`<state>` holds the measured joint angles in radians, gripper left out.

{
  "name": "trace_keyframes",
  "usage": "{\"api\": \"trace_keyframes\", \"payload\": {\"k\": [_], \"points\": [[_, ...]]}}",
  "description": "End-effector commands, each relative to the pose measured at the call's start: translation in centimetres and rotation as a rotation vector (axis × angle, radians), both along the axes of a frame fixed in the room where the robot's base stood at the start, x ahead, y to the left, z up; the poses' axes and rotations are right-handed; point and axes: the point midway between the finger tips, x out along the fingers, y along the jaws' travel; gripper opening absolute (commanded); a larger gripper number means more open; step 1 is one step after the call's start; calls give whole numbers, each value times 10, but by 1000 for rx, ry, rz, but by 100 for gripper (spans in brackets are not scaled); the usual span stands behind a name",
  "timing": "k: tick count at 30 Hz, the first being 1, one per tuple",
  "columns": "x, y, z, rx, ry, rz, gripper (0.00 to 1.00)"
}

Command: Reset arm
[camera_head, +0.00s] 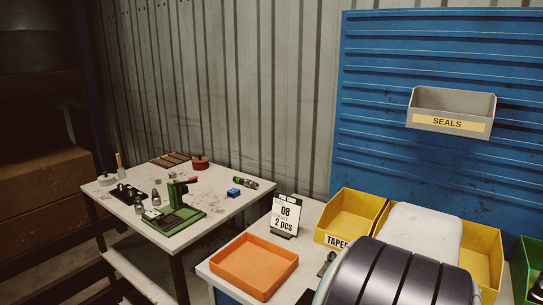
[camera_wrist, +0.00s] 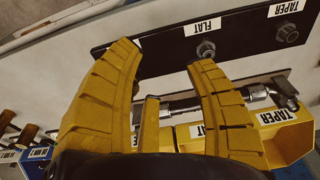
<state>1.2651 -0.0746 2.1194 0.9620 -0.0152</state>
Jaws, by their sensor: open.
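My gripper (camera_wrist: 164,54) shows in the wrist view with its two yellow ribbed fingers spread apart and nothing between the tips. Its fingers overlap a black strip labelled FLAT (camera_wrist: 150,45) and TAPER, which carries metal fittings. A dark and silver rod-like part (camera_wrist: 257,92) lies behind the fingers, partly hidden. My gripper does not show in the head view. A green bench tool (camera_head: 177,212) stands on the left table in the head view.
The left table (camera_head: 215,220) holds small metal parts and a blue block (camera_head: 234,192). An orange tray (camera_head: 254,263) sits on the nearer table beside an "08, 2 pcs" card (camera_head: 285,215). Yellow bins (camera_head: 352,214) stand to the right. A SEALS bin (camera_head: 451,110) hangs on the blue panel.

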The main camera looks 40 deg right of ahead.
Motion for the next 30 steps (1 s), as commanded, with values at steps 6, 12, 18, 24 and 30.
{"api": "trace_keyframes", "payload": {"k": [6, 12, 18, 24, 30], "points": [[42, 77, -1, -7, -5, 255, 49], [59, 139, 2, -8, -7, 497, 49], [69, 189, 12, -36, -31, 740, 49], [82, 227, 33, -84, -89, 965, 49], [88, 257, 48, -109, -135, 1134, 49]]}}
